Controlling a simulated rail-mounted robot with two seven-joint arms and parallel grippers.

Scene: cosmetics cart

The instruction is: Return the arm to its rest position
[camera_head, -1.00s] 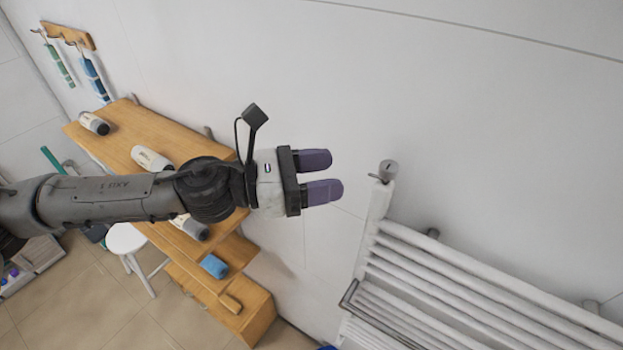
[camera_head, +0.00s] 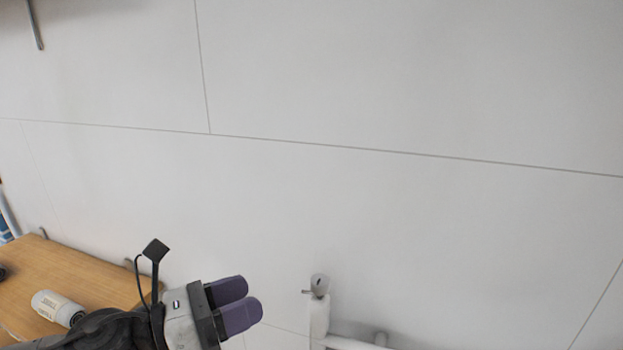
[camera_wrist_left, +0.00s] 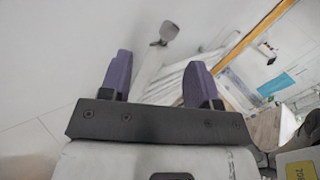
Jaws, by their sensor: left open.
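My left gripper (camera_head: 238,304) shows at the bottom of the head view, its arm coming in from the lower left. Its two purple fingers point right, in front of the white wall, and hold nothing. In the left wrist view the fingers of the gripper (camera_wrist_left: 160,82) stand apart with nothing between them. My right gripper is in neither view.
A wooden shelf (camera_head: 85,283) with a white bottle (camera_head: 57,308) is at the lower left, partly behind my arm. A white rail rack (camera_head: 319,318) stands right of the gripper; it also shows in the left wrist view (camera_wrist_left: 185,82).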

